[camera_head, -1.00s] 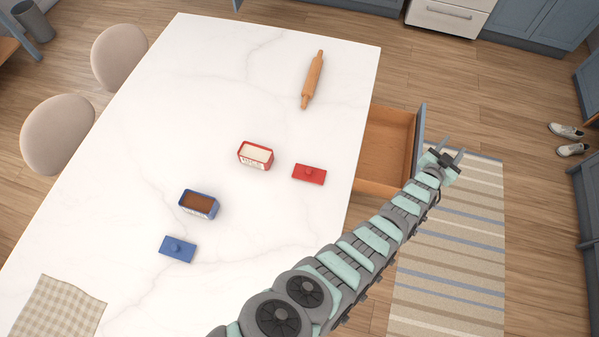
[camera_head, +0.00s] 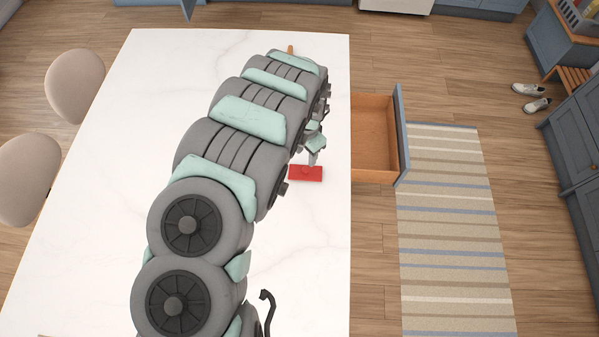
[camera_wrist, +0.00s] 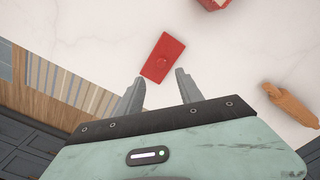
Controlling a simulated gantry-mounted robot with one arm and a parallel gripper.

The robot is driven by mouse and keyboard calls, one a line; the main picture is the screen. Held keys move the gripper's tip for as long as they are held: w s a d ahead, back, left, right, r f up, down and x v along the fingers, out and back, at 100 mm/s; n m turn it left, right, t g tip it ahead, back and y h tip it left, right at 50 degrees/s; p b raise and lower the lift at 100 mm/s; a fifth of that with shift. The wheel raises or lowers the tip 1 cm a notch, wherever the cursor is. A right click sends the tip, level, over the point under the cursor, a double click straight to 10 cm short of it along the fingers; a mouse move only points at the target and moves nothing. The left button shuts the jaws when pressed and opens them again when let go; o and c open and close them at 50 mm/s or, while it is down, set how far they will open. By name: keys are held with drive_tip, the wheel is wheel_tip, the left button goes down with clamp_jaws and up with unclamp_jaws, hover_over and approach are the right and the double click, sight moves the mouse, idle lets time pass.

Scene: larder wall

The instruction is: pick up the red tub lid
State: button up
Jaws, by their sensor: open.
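The red tub lid (camera_head: 306,173) lies flat on the white marble table, near its right edge. In the head view my gripper (camera_head: 312,160) is at the lid's far edge, partly hidden by my arm. I cannot tell its exact height above the lid. A corner of the red tub (camera_wrist: 213,4) shows at the top of the wrist view.
An open drawer (camera_head: 375,138) juts out beside the table's right edge. The table (camera_head: 310,260) is bare in front of the lid. My arm hides much of the tabletop.

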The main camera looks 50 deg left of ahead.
hover_over(306, 169)
drive_tip(key=f, duration=0.5)
drive_tip(key=shift+s+d+p, duration=0.2)
drive_tip(key=shift+s+p, duration=0.1)
drive_tip(key=shift+s, duration=0.05)
drive_tip(key=shift+w+a+f, duration=0.1)
drive_tip(key=shift+a+f, duration=0.05)
drive_tip(key=shift+f, duration=0.15)
drive_tip(key=shift+f, duration=0.65)
drive_tip(key=shift+w+f+p, duration=0.25)
drive_tip(key=shift+f+p, duration=0.15)
drive_tip(key=shift+f, duration=0.2)
drive_tip(key=shift+a+f, duration=0.1)
drive_tip(key=shift+f, duration=1.2)
drive_tip(key=shift+c, duration=0.5)
clamp_jaws()
